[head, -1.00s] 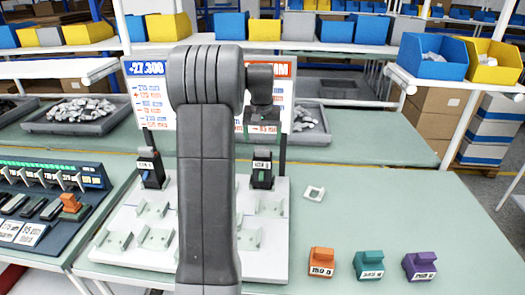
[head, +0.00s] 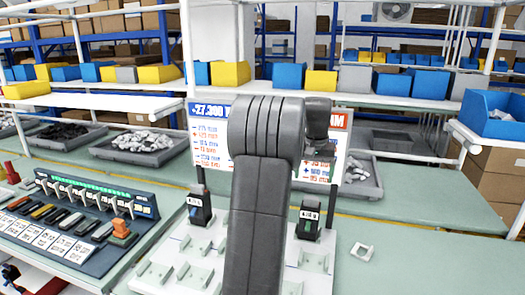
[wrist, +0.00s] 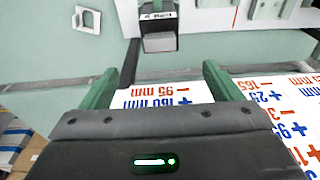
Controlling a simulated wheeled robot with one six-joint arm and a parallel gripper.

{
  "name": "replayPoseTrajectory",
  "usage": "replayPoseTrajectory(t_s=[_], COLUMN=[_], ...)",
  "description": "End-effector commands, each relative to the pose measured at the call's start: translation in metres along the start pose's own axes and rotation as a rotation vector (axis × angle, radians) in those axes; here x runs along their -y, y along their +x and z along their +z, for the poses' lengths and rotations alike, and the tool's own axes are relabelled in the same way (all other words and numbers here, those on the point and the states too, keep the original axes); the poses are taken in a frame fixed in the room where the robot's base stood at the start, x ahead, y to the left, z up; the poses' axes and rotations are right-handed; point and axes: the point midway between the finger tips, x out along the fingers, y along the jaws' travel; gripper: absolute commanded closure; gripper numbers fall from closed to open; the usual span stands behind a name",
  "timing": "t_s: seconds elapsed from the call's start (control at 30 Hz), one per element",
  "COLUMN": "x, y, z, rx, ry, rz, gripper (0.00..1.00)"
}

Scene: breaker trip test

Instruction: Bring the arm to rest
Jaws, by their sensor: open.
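My arm (head: 262,190) rises through the middle of the head view, bent over at a thick grey elbow in front of the sign board. My gripper is hidden in the head view. In the wrist view my gripper (wrist: 162,88) has its two green fingers wide apart with nothing between them. Beyond the fingers, the printed board (wrist: 165,95) shows upside down, and a dark device with a grey block (wrist: 159,40) stands past it. I cannot tell the exact gap to the board.
A white panel (head: 155,278) with clear holders carries two dark devices, one on the left (head: 199,208) and one on the right (head: 308,222). A white square frame (head: 362,252) lies on the green table. A breaker rack (head: 85,215) stands left.

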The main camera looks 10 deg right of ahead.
Motion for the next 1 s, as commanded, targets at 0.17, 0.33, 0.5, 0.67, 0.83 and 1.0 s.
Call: replayPoseTrajectory(t_s=[0.17, 0.33, 0.5, 0.67, 0.83, 1.0], x=[0.000, 0.000, 0.000, 0.000, 0.000, 0.000], y=[0.032, 0.066, 0.097, 0.119, 0.121, 0.121], z=[0.001, 0.001, 0.001, 0.001, 0.000, 0.000], rx=[0.005, 0.006, 0.004, 0.003, 0.000, 0.000], ry=[0.000, 0.000, 0.000, 0.000, 0.000, 0.000], rz=[0.000, 0.000, 0.000, 0.000, 0.000, 0.000], gripper=[0.15, 0.15, 0.15, 0.15, 0.15, 0.15])
